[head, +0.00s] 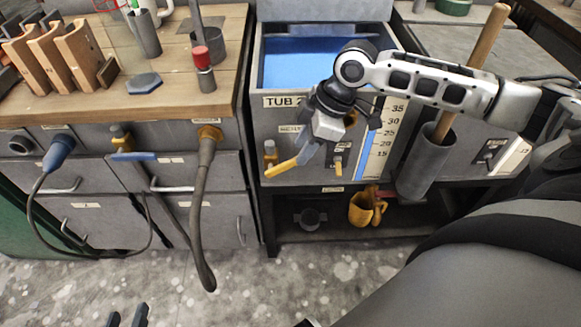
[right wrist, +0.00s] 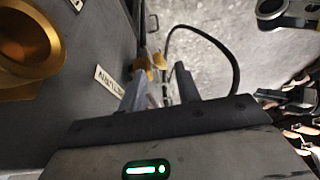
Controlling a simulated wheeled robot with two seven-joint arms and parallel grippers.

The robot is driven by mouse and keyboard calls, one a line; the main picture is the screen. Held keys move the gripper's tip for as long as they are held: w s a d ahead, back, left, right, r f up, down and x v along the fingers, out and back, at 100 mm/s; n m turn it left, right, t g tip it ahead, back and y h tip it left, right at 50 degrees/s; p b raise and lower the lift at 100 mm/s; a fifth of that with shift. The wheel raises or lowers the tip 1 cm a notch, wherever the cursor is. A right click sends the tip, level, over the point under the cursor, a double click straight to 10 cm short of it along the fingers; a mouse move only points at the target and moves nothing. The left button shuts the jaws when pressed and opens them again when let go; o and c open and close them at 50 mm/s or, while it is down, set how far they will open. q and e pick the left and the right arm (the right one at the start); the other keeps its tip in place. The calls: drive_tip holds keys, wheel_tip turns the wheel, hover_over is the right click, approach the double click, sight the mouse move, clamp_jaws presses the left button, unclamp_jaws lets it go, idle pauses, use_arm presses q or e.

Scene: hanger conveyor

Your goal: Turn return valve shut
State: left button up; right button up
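The tub front (head: 275,115), marked "TUB 2", carries a partly covered label (head: 290,128) that I take to be the return label. A yellow lever (head: 283,169) slants down to the left below it. My right gripper (head: 306,150) is at the upper right end of this lever. In the right wrist view its two fingers (right wrist: 160,82) are apart, with a brass-yellow fitting (right wrist: 150,61) just beyond the tips. I cannot tell whether they touch the lever. The label (right wrist: 108,88) shows sideways there. My left gripper (head: 127,315) is open and empty over the floor, mostly cut off.
A grey tube with a wooden handle (head: 425,160) stands right of the tub's level scale (head: 372,150). Another small yellow valve (head: 338,165) is right of the lever. A thick hose (head: 203,190) hangs from the left bench.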

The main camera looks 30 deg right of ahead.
sight(290, 167)
drive_tip(key=b+x, duration=0.1)
drive_tip(key=x, duration=0.6)
drive_tip(key=shift+w, duration=0.1)
clamp_jaws()
